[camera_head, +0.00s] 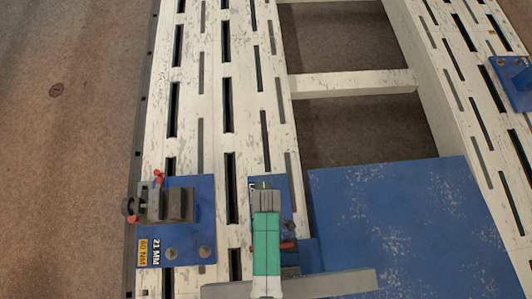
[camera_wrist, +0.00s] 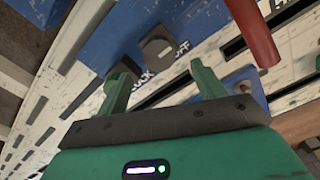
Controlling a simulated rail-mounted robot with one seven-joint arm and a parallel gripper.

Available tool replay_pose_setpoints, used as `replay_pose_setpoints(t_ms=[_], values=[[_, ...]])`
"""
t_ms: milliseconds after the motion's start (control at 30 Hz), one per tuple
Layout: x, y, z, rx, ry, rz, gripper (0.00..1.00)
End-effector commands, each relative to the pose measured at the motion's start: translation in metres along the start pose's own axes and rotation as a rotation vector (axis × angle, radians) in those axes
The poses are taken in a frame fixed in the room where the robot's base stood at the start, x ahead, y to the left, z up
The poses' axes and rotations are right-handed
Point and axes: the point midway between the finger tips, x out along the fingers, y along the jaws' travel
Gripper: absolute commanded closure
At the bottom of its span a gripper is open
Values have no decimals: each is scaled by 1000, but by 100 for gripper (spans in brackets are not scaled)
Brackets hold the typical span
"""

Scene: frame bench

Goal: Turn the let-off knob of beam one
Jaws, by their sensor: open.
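A dark grey hexagonal knob (camera_wrist: 158,48) stands on a blue plate (camera_wrist: 215,18) in the wrist view. White lettering beside it partly reads "LOCK" and "OFF"; I cannot tell for certain that it is beam one's let-off knob. My gripper (camera_wrist: 163,84) is open, its two green fingers apart and empty. The knob shows beyond the fingertips, roughly between them, apparently not touching. In the head view my green gripper (camera_head: 265,190) is over a small blue plate (camera_head: 281,198) on the left white beam (camera_head: 213,130) and hides much of it.
A red rod (camera_wrist: 252,32) rises close by the right finger. To the left, a blue plate (camera_head: 180,252) carries a dark clamp (camera_head: 170,205) with red parts and a "21 MM" label. A large blue panel (camera_head: 400,230) lies right of my gripper. Another white beam (camera_head: 470,80) runs farther right.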

Motion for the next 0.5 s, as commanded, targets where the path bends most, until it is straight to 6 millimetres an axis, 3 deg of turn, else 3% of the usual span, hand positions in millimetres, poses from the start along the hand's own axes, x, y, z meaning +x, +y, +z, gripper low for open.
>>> replay_pose_setpoints(t_ms=[33, 200, 500], values=[[16, 0, 0, 0, 0, 0, 31], [47, 1, 0, 2, 1, 1, 31], [62, 2, 0, 2, 2, 4, 31]])
